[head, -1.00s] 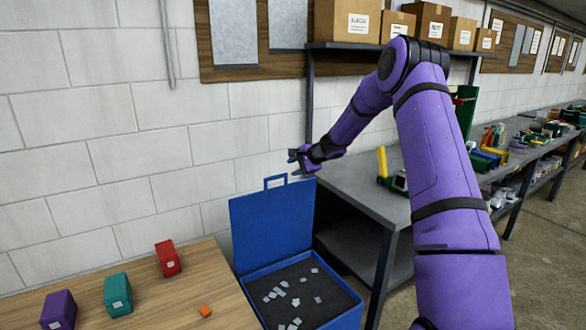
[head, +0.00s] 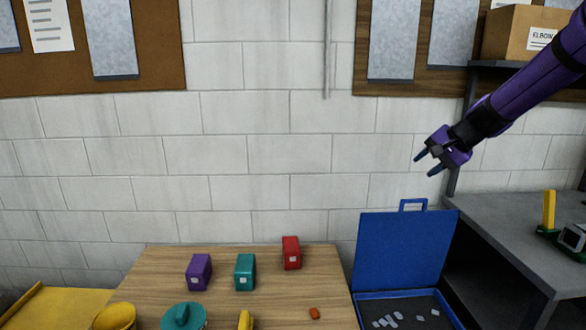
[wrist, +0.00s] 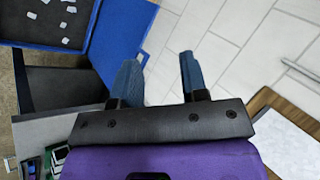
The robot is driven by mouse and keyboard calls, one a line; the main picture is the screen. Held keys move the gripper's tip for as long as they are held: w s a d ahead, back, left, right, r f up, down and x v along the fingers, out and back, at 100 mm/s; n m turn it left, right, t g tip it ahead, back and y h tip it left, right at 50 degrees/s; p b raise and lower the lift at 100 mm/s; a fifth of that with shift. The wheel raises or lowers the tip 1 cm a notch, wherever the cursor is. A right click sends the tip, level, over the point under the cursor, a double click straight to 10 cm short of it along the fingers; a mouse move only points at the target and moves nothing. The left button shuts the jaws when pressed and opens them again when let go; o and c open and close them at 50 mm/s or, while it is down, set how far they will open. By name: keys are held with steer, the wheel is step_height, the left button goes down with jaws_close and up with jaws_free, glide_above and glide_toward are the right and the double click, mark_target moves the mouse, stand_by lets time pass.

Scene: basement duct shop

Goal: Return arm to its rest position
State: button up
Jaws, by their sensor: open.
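My gripper (head: 428,163) is on the purple arm, raised at the right of the head view above the open blue box (head: 400,248). Its two fingers are apart with nothing between them. In the wrist view my gripper (wrist: 160,76) also shows open and empty, with the white wall behind the fingers. Part of the blue box (wrist: 119,32) is at the upper left of that view. My arm's upper part is outside the head view at the right.
A grey bench (head: 510,232) stands at right. A shelf with a cardboard box (head: 520,32) is above.

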steer(key=s+a+r+n+g+h, duration=0.1)
steer(key=s+a+r+n+h, duration=0.15)
steer(key=s, duration=1.15)
steer(key=s+a+r+n+h, duration=0.1)
steer(key=s+a+r+n, duration=0.25)
steer(key=s, duration=0.95)
steer(key=s+d+f+n+h, duration=0.1)
steer(key=s+d+n, duration=0.1)
steer(key=s, duration=0.9)
steer(key=shift+d+f+h, duration=0.15)
steer(key=shift+f+h, duration=0.2)
